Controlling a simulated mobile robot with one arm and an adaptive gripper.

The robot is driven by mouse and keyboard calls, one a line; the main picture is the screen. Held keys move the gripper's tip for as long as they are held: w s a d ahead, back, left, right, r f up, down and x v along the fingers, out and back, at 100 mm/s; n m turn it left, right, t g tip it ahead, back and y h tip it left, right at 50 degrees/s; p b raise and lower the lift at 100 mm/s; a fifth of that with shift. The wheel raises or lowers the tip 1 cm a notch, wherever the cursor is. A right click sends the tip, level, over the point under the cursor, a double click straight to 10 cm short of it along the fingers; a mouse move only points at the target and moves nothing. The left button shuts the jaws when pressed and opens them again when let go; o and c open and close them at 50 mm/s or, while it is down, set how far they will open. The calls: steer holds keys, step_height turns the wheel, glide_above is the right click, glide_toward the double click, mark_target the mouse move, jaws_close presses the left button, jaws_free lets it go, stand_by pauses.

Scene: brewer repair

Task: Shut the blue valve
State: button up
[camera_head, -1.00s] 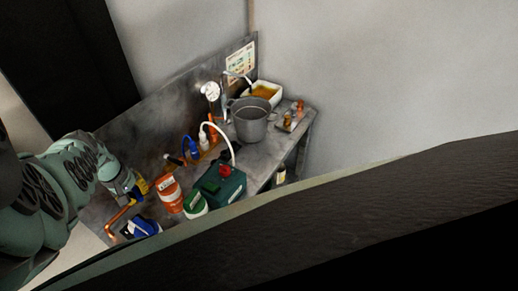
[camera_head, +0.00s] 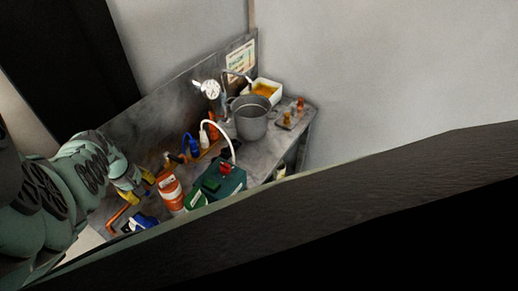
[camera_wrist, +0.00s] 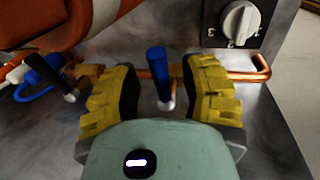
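The blue valve (camera_wrist: 157,64) shows in the wrist view as a blue lever handle on a short metal stem, standing upright by a copper pipe (camera_wrist: 262,66). My gripper (camera_wrist: 161,96) has yellow ridged fingers spread on either side of the handle and stem. A gap shows between the handle and each finger, so it is open and not gripping. In the head view my gripper (camera_head: 144,187) is over the near left end of the bench, and I cannot make out the blue valve there.
A white dial knob (camera_wrist: 240,20), a black-handled valve (camera_wrist: 50,75) and an orange container (camera_wrist: 60,18) are close around the gripper. The bench also holds an orange-white canister (camera_head: 170,191), a green box (camera_head: 225,183) and a metal pot (camera_head: 249,118). A dark edge crosses the head view's foreground.

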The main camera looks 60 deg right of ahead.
steer(key=shift+r, duration=0.2)
steer(key=shift+w+r, duration=0.1)
steer(key=shift+r, duration=0.1)
step_height(320, 180, up, 7)
steer(key=a, duration=0.1)
steer(key=shift+s+a+f, duration=0.2)
steer(key=shift+a, duration=0.05)
stand_by(0.6)
steer(key=shift+r, duration=0.1)
stand_by(0.3)
